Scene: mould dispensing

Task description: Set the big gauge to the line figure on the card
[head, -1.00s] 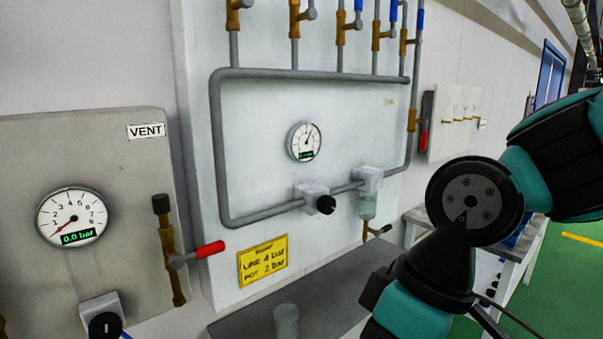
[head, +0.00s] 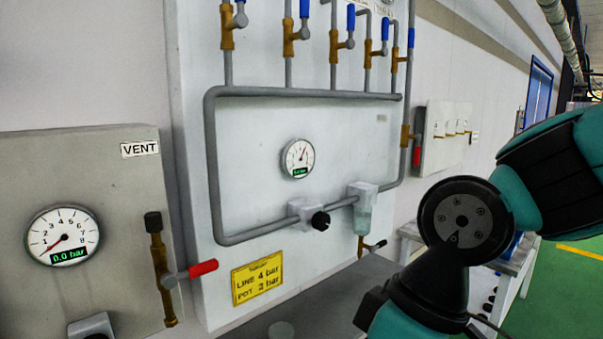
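The yellow card (head: 258,278) on the white board reads LINE 4 bar and, below it, POT with what looks like 2 bar. A round gauge (head: 298,158) sits on the white board inside the grey pipe loop; its green readout is too small to read. Below it is a black knob (head: 320,221) on a pale regulator body. A larger-looking gauge (head: 63,235) on the grey panel at left shows 0.0 bar, its needle at the low end. I cannot tell which gauge is the big one. My arm shows at right; my gripper is out of view.
A clear bowl (head: 363,217) hangs right of the black knob. Several blue-handled valves line the top. A white table (head: 512,270) stands behind my arm.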

